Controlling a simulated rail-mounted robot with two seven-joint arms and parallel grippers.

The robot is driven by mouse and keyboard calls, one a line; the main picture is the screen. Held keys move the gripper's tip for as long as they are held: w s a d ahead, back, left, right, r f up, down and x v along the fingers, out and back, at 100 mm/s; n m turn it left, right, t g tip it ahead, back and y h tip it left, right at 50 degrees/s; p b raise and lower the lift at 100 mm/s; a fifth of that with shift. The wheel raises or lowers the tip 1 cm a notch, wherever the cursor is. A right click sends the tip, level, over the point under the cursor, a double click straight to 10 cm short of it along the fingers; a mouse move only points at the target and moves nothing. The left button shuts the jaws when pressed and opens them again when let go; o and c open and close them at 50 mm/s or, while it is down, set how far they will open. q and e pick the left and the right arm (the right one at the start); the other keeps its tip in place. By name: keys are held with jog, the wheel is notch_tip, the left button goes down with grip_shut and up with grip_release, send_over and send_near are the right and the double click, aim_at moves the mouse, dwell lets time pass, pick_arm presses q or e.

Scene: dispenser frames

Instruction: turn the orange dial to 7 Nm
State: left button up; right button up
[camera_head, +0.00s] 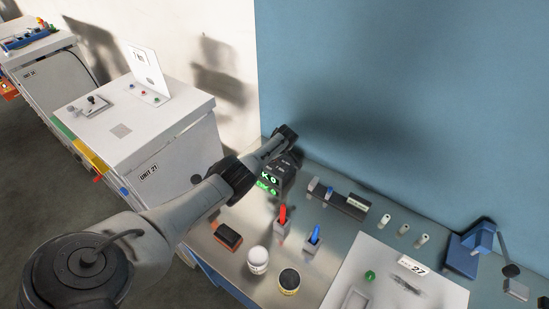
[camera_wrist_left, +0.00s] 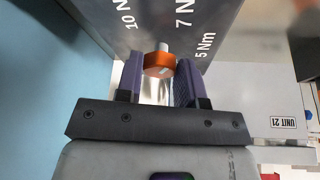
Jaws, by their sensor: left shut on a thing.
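The orange dial (camera_wrist_left: 159,66) shows in the left wrist view on the face of a dark grey box (camera_wrist_left: 195,22). White labels beside it read "10 N", "7 N" and "5 Nm", partly cut off. A pale peg-like part stands at the dial's far edge, roughly between the 10 and 7 labels; I cannot tell the exact setting. My left gripper (camera_wrist_left: 160,80) is shut on the dial, one purple-grey finger on each side. In the head view a dark box with green display digits (camera_head: 268,182) stands by my left wrist; the dial and fingertips are hidden there. My right gripper is not in view.
On the bench stand a red-handled tool (camera_head: 282,215), a blue-handled tool (camera_head: 314,234), a white jar (camera_head: 258,260), a dark-lidded jar (camera_head: 289,281) and a black-and-orange block (camera_head: 228,236). A blue wall (camera_head: 400,80) rises close behind. A white cabinet (camera_head: 165,160) stands left.

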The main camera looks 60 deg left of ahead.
pick_arm(q)
jog(key=shift+n, duration=0.3)
jog(key=o, duration=0.9)
jog(key=shift+r, duration=0.1)
